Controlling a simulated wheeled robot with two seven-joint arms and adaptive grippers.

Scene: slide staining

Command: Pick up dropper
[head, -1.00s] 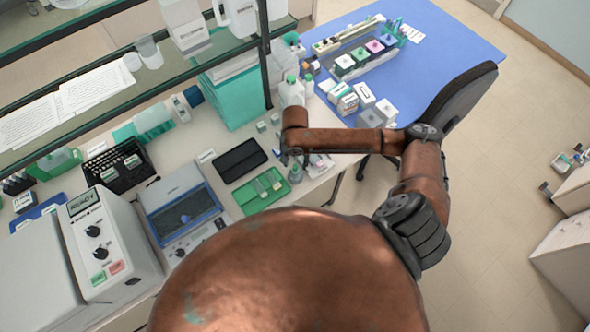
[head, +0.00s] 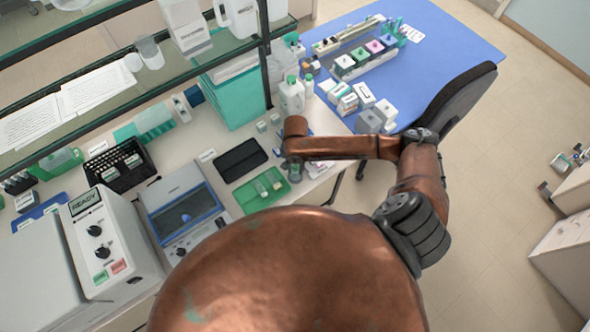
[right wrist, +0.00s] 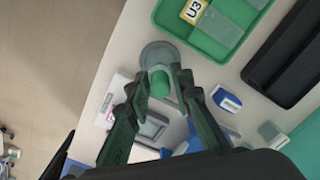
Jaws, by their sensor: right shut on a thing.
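The dropper (right wrist: 162,84) shows as a green bulb between the fingers of my right gripper (right wrist: 166,78) in the right wrist view. My right gripper is shut on it. A clear round glass container (right wrist: 155,52) stands right by the fingertips. I cannot tell whether the dropper's lower end is inside it. In the head view my right gripper (head: 290,160) hangs over the bench beside the green tray and hides most of the dropper. My left gripper is not in view.
A green tray (head: 243,198) with slides and a black tray (head: 240,160) lie close beside the gripper. White bottles (head: 292,95) stand behind it. A blue-topped table (head: 452,38) holds a rack and boxes. A glass shelf overhangs the bench at left.

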